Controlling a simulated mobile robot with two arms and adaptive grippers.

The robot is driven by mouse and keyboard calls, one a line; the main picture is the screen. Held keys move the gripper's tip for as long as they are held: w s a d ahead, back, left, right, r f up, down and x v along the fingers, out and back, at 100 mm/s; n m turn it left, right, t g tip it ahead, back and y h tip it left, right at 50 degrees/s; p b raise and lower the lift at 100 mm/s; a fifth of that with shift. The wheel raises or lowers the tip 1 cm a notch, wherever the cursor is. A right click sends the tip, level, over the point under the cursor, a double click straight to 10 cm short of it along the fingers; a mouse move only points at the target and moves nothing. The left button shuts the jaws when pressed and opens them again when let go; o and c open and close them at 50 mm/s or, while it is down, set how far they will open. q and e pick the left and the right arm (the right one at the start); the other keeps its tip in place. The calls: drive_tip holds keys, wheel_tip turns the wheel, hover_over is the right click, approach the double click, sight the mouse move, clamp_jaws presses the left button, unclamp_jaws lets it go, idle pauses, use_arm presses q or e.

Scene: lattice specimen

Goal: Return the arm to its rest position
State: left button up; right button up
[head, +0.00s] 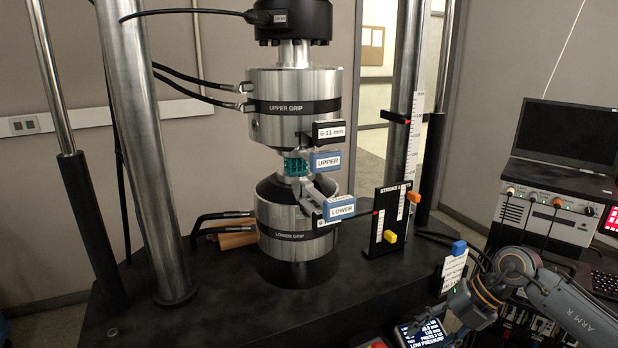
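My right arm enters at the lower right of the head view. Its dark wrist end (466,304) hangs low beside the front right of the machine's base, apart from the grips. Its fingers are not clear enough to tell open or shut. My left arm and gripper are not in view. A small teal lattice specimen (296,166) sits between the upper grip (290,84) and the lower grip (290,249) of the testing machine. Labels partly cover the grip fronts.
A steel column (148,150) stands at left. A small lit screen (424,334) lies low near my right arm. A laptop (570,137) rests on a controller box (548,217) at right.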

drive_tip(key=a+r+m+t+y, duration=0.3)
drive_tip(key=a+r+t+y, duration=0.25)
drive_tip(key=a, duration=0.35)
drive_tip(key=a+r+m+t+y, duration=0.3)
drive_tip(key=a+r+t+y, duration=0.25)
drive_tip(key=a, duration=0.45)
drive_tip(key=s+d+f+m+t+h, duration=0.2)
drive_tip(key=s+d+f+m+h, duration=0.2)
drive_tip(key=d+f+m+h, duration=1.2)
drive_tip(key=s+a+f+m+g, duration=0.15)
drive_tip(key=s+f+g, duration=0.25)
drive_tip(key=s, duration=0.4)
drive_tip(key=s+f+m+g+h, duration=0.1)
drive_tip(key=s+f+m+g, duration=0.2)
drive_tip(key=s, duration=0.5)
drive_tip(key=s+a+f+m+g, duration=0.15)
drive_tip(key=s+f+g, duration=0.25)
drive_tip(key=s, duration=0.4)
wheel_tip(320, 180, down, 27)
drive_tip(key=s+g, duration=0.1)
drive_tip(key=s+d+f+g, duration=0.1)
drive_tip(key=s+d+f, duration=0.2)
drive_tip(key=s+f, duration=1.2)
drive_tip(key=shift+s+d, duration=0.15)
drive_tip(key=shift+s, duration=0.65)
